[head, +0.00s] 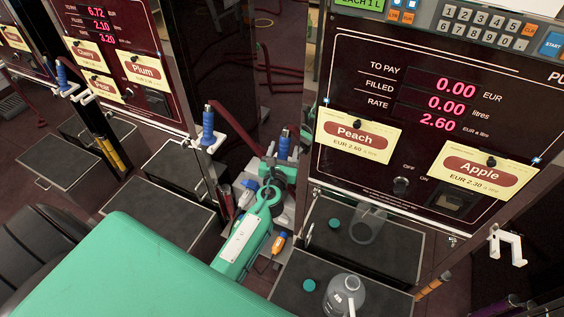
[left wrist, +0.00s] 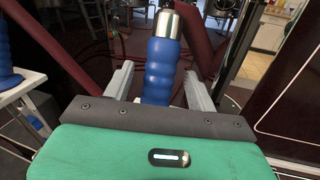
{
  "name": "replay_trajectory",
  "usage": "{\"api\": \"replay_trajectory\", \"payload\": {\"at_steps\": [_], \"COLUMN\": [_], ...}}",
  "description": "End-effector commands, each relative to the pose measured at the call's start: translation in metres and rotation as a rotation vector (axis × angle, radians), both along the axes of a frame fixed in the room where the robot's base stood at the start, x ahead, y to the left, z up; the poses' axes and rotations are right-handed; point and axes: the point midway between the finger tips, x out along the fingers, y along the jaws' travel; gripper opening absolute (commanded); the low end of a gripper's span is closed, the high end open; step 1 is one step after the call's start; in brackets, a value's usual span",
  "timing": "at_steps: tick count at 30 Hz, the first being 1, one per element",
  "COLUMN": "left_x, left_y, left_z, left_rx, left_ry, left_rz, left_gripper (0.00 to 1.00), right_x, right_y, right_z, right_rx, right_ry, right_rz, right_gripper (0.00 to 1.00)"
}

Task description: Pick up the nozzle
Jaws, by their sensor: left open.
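A nozzle with a ribbed blue grip and a metal collar stands upright beside the pump in the head view (head: 284,146). In the left wrist view its blue grip (left wrist: 160,72) stands between my two pale fingers, with space visible on both sides. My left gripper (head: 282,168) is open around or just short of the grip; the exact depth is hard to tell. The lower part of the nozzle is hidden behind the gripper. A second blue nozzle (head: 208,126) hangs in a white holder farther left; it shows at the left edge of the wrist view (left wrist: 12,82). My right gripper is not in view.
The pump panel (head: 365,95) with Peach (head: 352,136) and Apple (head: 480,170) cards rises to the right. A clear bottle (head: 344,294) and green caps stand on the dark shelf below. An orange-handled tool (head: 278,243) lies beside my arm. Red hoses run behind the nozzle.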

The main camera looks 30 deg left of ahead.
Motion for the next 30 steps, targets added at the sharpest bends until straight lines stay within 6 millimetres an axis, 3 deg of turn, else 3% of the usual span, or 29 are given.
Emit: {"api": "replay_trajectory", "payload": {"at_steps": [4, 11, 19, 30], "left_x": [0.0101, 0.0107, 0.0106, 0.0097], "left_y": [0.0035, 0.0038, 0.0037, 0.0047], "left_z": [-0.0003, -0.0007, -0.0007, 0.0037], "left_rx": [0.000, 0.000, 0.000, 0.000], "left_ry": [0.000, 0.001, 0.001, -0.001], "left_rz": [0.001, 0.000, 0.000, 0.000], "left_gripper": [0.57, 0.57, 0.06, 0.04], "right_x": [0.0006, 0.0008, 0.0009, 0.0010], "right_y": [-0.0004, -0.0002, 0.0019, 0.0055], "right_z": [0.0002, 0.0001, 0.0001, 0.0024], "right_rx": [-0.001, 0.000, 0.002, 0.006], "right_ry": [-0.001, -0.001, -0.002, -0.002], "right_rz": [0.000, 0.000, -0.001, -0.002], "right_gripper": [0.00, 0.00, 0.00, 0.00]}}
